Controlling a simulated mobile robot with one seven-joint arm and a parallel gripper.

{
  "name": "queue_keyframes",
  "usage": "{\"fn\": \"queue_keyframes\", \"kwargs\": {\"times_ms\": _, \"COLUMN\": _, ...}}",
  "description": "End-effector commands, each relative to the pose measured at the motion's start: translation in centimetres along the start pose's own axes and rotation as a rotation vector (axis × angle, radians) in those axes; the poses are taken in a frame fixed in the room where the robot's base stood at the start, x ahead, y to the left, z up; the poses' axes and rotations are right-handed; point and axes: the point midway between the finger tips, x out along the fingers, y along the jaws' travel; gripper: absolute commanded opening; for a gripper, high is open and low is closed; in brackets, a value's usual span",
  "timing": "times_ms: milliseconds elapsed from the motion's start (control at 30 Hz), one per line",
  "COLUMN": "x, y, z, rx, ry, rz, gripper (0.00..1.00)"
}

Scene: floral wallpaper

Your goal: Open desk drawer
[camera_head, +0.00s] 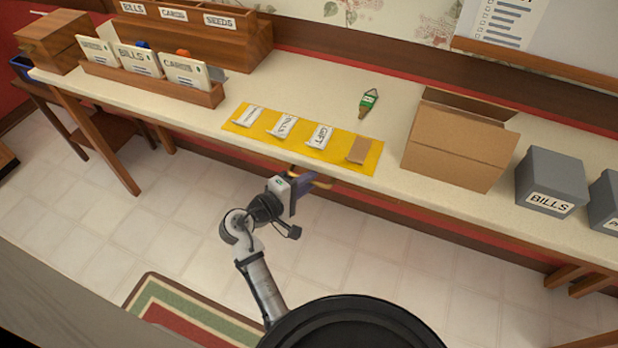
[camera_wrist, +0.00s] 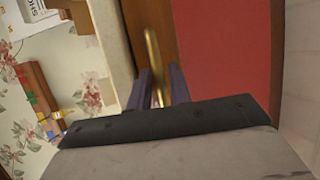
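The long desk (camera_head: 330,85) has a pale top and a brown wooden front edge. A gold handle (camera_head: 312,178) shows under that edge, near the middle; in the wrist view the handle (camera_wrist: 153,50) is a thin gold bar in front of a brown wooden panel (camera_wrist: 150,20), which looks like the drawer front. My gripper (camera_head: 302,184) is at the handle, below the desk edge. In the wrist view the two dark fingers of my gripper (camera_wrist: 160,88) stand on either side of the bar. I cannot tell whether they press on it. The drawer's outline is mostly hidden in the head view.
On the desk are a yellow mat (camera_head: 255,135) with several packets, a green-labelled item (camera_head: 369,100), an open cardboard box (camera_head: 455,150), grey boxes (camera_head: 552,172) and a wooden file rack (camera_head: 150,85). The tiled floor (camera_head: 180,225) before the desk is clear except for a striped rug (camera_head: 185,310).

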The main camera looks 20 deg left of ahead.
Motion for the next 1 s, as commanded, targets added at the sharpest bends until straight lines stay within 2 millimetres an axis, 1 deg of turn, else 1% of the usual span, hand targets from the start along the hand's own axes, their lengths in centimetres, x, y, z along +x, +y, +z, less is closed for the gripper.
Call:
{"fn": "queue_keyframes", "kwargs": {"times_ms": 133, "x": 0.72, "y": 0.03, "z": 0.00, "rx": 0.001, "ry": 0.000, "rz": 0.000, "gripper": 0.20}}
{"fn": "queue_keyframes", "kwargs": {"times_ms": 367, "x": 0.81, "y": 0.01, "z": -0.01, "rx": 0.002, "ry": 0.001, "rz": 0.000, "gripper": 0.20}}
{"fn": "queue_keyframes", "kwargs": {"times_ms": 400, "x": 0.80, "y": 0.01, "z": -0.01, "rx": 0.002, "ry": 0.001, "rz": 0.000, "gripper": 0.19}}
{"fn": "queue_keyframes", "kwargs": {"times_ms": 533, "x": 0.78, "y": 0.02, "z": -0.02, "rx": 0.002, "ry": 0.001, "rz": 0.000, "gripper": 0.02}}
{"fn": "queue_keyframes", "kwargs": {"times_ms": 567, "x": 0.78, "y": 0.02, "z": -0.02, "rx": 0.002, "ry": 0.001, "rz": 0.000, "gripper": 0.00}}
{"fn": "queue_keyframes", "kwargs": {"times_ms": 1000, "x": 0.42, "y": -0.02, "z": 0.11, "rx": 0.001, "ry": 0.002, "rz": 0.000, "gripper": 0.00}}
